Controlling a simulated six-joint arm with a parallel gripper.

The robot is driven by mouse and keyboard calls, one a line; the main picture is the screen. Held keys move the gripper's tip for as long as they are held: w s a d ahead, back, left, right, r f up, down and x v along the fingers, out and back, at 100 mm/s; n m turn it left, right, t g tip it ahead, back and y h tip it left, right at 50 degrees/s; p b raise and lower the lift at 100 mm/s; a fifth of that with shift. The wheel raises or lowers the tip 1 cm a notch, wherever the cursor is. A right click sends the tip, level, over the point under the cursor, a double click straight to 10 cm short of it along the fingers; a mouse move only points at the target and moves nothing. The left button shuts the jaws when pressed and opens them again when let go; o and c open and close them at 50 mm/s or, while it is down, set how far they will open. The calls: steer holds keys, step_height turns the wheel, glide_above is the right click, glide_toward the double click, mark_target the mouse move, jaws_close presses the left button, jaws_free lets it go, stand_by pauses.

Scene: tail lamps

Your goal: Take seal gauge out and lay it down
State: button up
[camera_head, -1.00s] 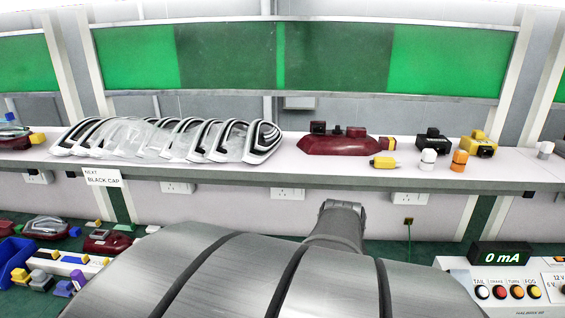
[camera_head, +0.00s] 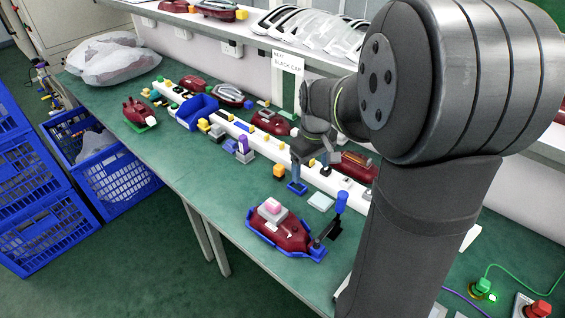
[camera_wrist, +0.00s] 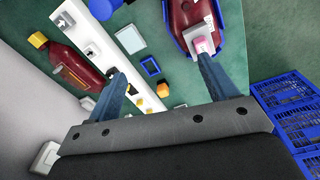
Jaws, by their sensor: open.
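A pink-topped pale block (camera_head: 270,207), possibly the seal gauge, sits on a dark red lamp body (camera_head: 289,234). The lamp lies in a blue fixture (camera_head: 262,236) with a blue-handled lever clamp (camera_head: 341,203) at its right. The block also shows in the wrist view (camera_wrist: 203,44), close to the right fingertip in the picture; I cannot tell whether they touch. My gripper (camera_wrist: 162,68) is open, with nothing seen between its fingers. In the head view my gripper (camera_head: 316,160) is over the bench, behind the fixture and partly hidden by my arm.
A small blue frame (camera_head: 297,187), an orange block (camera_head: 279,171) and a pale square pad (camera_head: 321,202) lie near the fixture. A white rail (camera_head: 235,129) with small parts runs behind. Green bench (camera_head: 215,190) left of the fixture is clear. Blue crates (camera_head: 119,172) stand on the floor.

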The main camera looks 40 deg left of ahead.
mark_target(275, 204)
steer(key=s+a+f+n, duration=0.2)
steer(key=s+a+n, duration=0.1)
steer(key=s+a, duration=0.35)
steer(key=f, duration=1.6)
steer(key=shift+w+a+f, duration=0.25)
steer(key=shift+a+f, duration=0.05)
steer(key=shift+a, duration=0.1)
steer(key=c, duration=1.3)
steer(key=shift+o, duration=0.2)
steer(key=shift+r, duration=0.35)
steer(key=shift+r, duration=1.15)
steer(key=shift+r, duration=0.15)
